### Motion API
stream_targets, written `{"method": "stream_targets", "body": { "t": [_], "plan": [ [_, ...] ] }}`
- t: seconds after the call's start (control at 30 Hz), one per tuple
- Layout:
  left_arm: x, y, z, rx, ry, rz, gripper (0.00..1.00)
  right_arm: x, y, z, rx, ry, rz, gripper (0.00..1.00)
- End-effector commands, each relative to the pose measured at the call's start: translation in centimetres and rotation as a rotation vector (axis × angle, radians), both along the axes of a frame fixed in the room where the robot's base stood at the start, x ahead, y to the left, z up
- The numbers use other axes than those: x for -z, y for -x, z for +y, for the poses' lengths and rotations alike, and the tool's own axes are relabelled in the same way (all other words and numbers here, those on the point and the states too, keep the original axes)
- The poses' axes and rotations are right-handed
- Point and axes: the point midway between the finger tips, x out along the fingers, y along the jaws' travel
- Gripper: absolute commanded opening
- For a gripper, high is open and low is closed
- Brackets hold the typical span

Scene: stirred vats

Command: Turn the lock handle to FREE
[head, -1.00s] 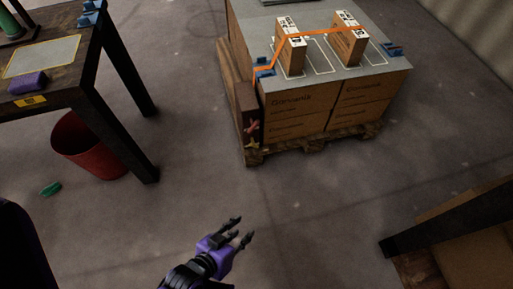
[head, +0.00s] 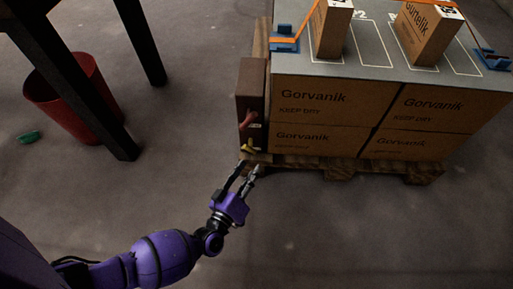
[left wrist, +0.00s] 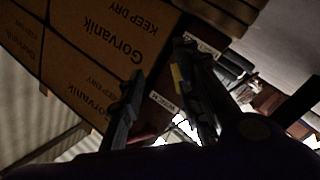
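A brown post (head: 249,82) stands at the left end of the boxed pallet. On its front are a red handle (head: 247,118) and, below it, a small yellow handle (head: 249,148), which looks like the lock handle. My left gripper (head: 249,172) is open and empty, its fingertips just below and in front of the yellow handle. In the left wrist view the yellow handle (left wrist: 177,77) shows beside the right finger, partly hidden by it. A label reading WINCH (left wrist: 164,101) is near the red part. I cannot read the handle's setting. My right gripper is out of view.
Cartons marked Gorvanik (head: 325,100) sit on a wooden pallet (head: 340,170) right of the post. An orange strap (head: 307,28) crosses two small boxes on top. A red bin (head: 70,95) and dark table legs (head: 75,80) stand left. The floor between is clear.

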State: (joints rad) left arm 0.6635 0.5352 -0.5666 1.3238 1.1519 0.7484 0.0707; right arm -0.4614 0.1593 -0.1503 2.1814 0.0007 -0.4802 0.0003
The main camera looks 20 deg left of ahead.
Motion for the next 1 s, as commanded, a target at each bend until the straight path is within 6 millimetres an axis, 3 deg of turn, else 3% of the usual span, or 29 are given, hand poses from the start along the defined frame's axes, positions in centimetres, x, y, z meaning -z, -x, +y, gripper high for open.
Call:
{"method": "stream_targets", "body": {
  "t": [0.1,0.2,0.7,1.0],
  "plan": [
    [-0.3,0.2,2.8,-0.104,0.04,-0.028,0.31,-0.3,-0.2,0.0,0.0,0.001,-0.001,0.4],
    [-0.9,-0.2,3.5,-0.136,0.054,-0.053,0.31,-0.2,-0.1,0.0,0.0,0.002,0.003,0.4],
    [-1.0,-6.9,3.5,-0.135,0.055,-0.057,0.31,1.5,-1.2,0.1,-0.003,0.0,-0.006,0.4],
    [-1.0,-7.6,3.5,-0.135,0.053,-0.056,0.31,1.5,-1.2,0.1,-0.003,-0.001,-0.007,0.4]
  ]
}}
